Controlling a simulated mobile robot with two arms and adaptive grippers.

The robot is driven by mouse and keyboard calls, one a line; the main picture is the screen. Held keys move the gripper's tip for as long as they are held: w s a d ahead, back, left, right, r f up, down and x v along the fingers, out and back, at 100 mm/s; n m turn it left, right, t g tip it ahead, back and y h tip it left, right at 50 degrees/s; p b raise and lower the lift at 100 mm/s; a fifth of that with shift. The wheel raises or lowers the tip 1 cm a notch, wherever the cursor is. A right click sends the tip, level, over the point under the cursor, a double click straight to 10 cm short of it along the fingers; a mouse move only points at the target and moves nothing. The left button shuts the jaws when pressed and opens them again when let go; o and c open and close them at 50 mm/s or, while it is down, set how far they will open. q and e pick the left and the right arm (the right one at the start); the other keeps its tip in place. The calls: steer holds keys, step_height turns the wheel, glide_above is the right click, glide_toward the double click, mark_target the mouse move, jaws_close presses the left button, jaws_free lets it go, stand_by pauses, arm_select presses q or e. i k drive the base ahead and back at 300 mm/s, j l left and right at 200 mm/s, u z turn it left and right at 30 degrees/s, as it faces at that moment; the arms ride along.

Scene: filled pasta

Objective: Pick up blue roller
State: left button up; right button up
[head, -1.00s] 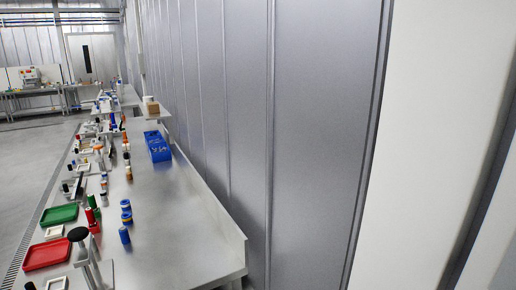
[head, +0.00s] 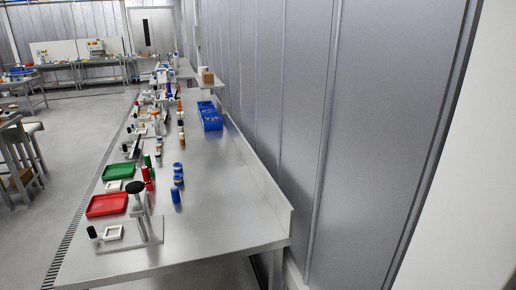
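Several small blue cylinders, the likely blue rollers, stand in a short row on the long steel table (head: 222,200). The nearest one (head: 175,195) looks plain blue. I cannot tell which one the task means. Neither of my grippers is in view.
A red tray (head: 107,205) and a green tray (head: 118,172) lie along the left edge. A black-knobbed press (head: 138,205) stands at the front left. A blue bin (head: 210,116) is farther back. The table's right front is clear, with a wall on the right.

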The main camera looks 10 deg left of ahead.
mark_target(175, 195)
steer(key=u, duration=1.3)
